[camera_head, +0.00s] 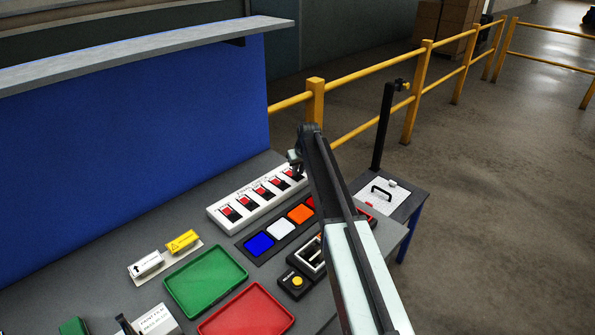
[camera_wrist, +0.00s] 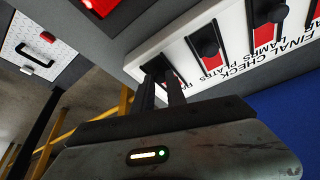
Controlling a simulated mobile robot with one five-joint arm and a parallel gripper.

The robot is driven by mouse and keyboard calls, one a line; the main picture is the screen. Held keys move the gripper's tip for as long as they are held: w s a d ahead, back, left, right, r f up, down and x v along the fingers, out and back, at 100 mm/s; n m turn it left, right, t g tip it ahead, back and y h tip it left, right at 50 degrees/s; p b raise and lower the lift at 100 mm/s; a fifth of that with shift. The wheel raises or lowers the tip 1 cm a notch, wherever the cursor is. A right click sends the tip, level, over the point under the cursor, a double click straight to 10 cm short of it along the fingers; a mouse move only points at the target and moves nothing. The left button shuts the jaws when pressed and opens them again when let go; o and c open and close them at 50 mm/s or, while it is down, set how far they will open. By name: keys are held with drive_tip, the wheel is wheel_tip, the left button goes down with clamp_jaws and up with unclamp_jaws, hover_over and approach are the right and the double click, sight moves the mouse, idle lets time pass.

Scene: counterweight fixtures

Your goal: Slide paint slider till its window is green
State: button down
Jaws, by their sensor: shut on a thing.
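A white panel (camera_head: 246,207) on the bench carries several sliders in a row, each with a dark knob and a red window. It also shows in the wrist view (camera_wrist: 143,58), with a "FINAL CHECK" heading. My gripper (camera_head: 296,168) is at the far right end of the row. In the wrist view my gripper (camera_wrist: 163,82) is shut on the dark end slider knob (camera_wrist: 155,64). Red shows beside that slot in the head view. The fingers hide part of its window, and I cannot read which label belongs to it. No green window shows.
Blue, white and orange plates (camera_head: 281,229) lie in front of the panel. Green (camera_head: 206,281) and red (camera_head: 247,312) trays lie nearer. A black post (camera_head: 383,125) and a white handled plate (camera_head: 384,194) stand right of the arm. A blue wall (camera_head: 130,140) rises behind.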

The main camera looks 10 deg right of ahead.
sight(288, 171)
drive_tip(key=shift+a, duration=0.1)
idle(0.5)
drive_tip(key=w+a, duration=0.1)
drive_tip(key=w, duration=0.1)
drive_tip(key=w+a, duration=0.1)
drive_tip(key=w, duration=0.1)
drive_tip(key=shift+a, duration=0.35)
drive_tip(key=shift+s, duration=0.1)
drive_tip(key=c, duration=1.3)
unclamp_jaws()
drive_tip(key=shift+a, duration=0.1)
drive_tip(key=shift+c, duration=0.2)
drive_tip(key=p+v, duration=0.7)
drive_tip(key=shift+d+r, duration=0.2)
drive_tip(key=shift+r, duration=0.15)
